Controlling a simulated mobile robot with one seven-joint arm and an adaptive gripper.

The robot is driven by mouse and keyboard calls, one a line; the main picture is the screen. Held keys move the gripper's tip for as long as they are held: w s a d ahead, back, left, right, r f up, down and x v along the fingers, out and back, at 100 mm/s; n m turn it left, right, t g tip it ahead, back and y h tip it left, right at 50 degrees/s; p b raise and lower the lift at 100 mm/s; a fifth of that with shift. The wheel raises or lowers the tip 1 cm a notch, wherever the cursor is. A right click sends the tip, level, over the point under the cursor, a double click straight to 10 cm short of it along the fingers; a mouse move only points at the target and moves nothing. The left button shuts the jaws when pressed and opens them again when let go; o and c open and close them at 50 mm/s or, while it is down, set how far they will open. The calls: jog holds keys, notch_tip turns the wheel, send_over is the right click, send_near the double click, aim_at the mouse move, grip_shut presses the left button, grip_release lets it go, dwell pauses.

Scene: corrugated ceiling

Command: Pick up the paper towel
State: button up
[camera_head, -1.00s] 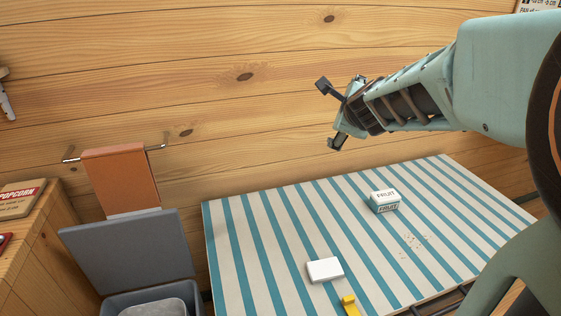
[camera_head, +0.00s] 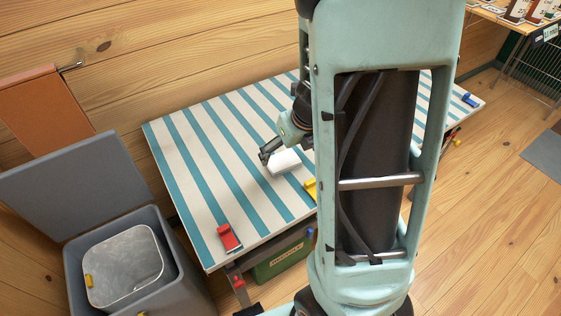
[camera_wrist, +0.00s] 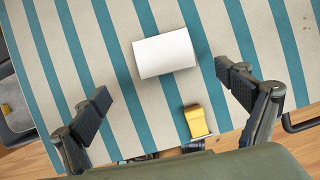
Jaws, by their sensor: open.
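The paper towel is a short white roll (camera_wrist: 163,53) lying on its side on a blue-and-white striped table (camera_wrist: 128,116). In the head view, the roll (camera_head: 284,163) is partly beside and behind my arm. My gripper (camera_wrist: 164,82) is open in the wrist view, with one dark finger to the left of the roll and one to its right. The roll sits ahead of the fingertips, between their lines, and no contact shows. In the head view, one finger of my gripper (camera_head: 266,153) shows close to the roll's left end.
A yellow object (camera_wrist: 196,121) lies near the roll, by the table edge. A red object (camera_head: 229,237) is at the table's front left corner. An open grey bin (camera_head: 190,292) stands left of the table. My arm hides the table's middle right in the head view.

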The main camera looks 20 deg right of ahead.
aim_at(283, 160)
jog(key=b+x, duration=0.1)
jog(key=x, duration=0.1)
jog(key=b+x, duration=0.2)
jog(key=x, duration=0.1)
jog(key=b+x, duration=0.2)
jog(key=x, duration=0.1)
jog(key=shift+w+d, duration=0.35)
jog(key=shift+w, duration=0.1)
jog(key=shift+r, duration=0.1)
jog(key=c, duration=0.9)
